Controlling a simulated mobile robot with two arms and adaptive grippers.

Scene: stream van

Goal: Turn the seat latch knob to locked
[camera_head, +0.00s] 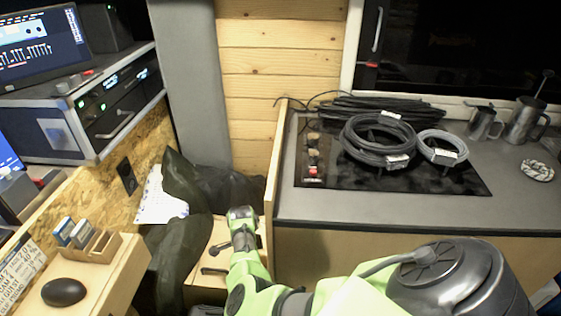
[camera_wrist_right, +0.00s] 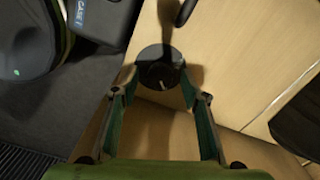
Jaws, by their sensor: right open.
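The round black knob (camera_wrist_right: 158,66) shows in the right wrist view on a pale wooden panel. A small pale mark is near its lower edge. My right gripper (camera_wrist_right: 160,82) is open, with one green-lined finger on each side of the knob. I cannot tell whether the fingers touch it. In the head view my green right arm reaches down over the wooden seat box (camera_head: 205,288); its fingertips and the knob cannot be made out there. I see no readable lock marking around the knob. My left gripper is not in view.
Dark handles (camera_head: 214,271) are on the seat box. Dark fabric (camera_head: 178,240) lies to its left. A wooden counter side (camera_head: 272,165) bounds it on the right. In the wrist view a dark case (camera_wrist_right: 103,17) and a rounded green-edged object (camera_wrist_right: 32,45) are at the upper left.

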